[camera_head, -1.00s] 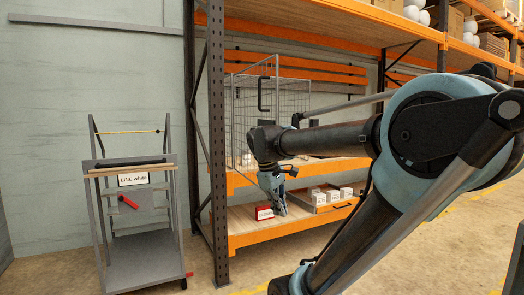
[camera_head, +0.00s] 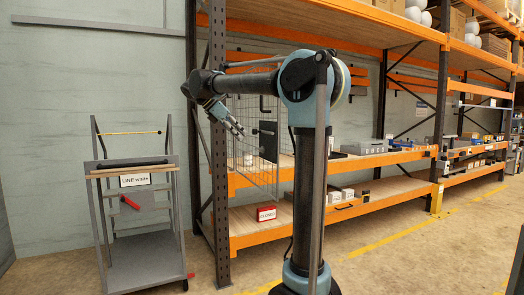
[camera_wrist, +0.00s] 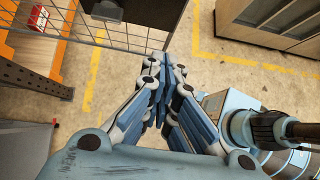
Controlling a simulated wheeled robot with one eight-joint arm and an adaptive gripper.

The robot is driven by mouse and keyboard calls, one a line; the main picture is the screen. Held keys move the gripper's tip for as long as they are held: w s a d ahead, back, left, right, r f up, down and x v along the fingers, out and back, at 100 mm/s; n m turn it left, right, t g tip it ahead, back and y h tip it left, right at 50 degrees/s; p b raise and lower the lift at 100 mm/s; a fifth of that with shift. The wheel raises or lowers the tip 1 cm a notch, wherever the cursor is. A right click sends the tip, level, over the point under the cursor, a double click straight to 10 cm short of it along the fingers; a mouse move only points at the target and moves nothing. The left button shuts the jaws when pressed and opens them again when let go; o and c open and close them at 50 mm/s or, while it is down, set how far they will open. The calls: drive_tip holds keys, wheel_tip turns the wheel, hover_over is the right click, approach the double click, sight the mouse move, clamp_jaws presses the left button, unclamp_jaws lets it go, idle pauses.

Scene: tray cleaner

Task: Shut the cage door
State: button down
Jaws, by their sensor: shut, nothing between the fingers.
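The cage door (camera_head: 252,160) is a grey wire-mesh panel at the left end of the orange rack in the head view. It stands swung out from the rack front, and its lower edge hangs past the shelf. A dark plate (camera_head: 268,140) shows at the mesh. My gripper (camera_head: 241,132) is shut and empty in front of the mesh, pointing down and right. In the wrist view, the fingertips (camera_wrist: 164,62) are close to the end of the mesh (camera_wrist: 115,32); I cannot tell whether they touch it. My arm hides part of the cage.
A dark rack post (camera_head: 218,150) stands left of the door. A trolley labelled "LINE white" (camera_head: 139,181) stands further left. A red-and-white box (camera_head: 266,213) and white boxes (camera_head: 338,194) sit on the lower shelf. Open floor (camera_head: 400,255) lies at the front right.

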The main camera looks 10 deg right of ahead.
approach(272, 156)
wheel_tip(272, 156, down, 3)
drive_tip(key=shift+w+d+f, duration=0.1)
drive_tip(key=shift+d, duration=1.5)
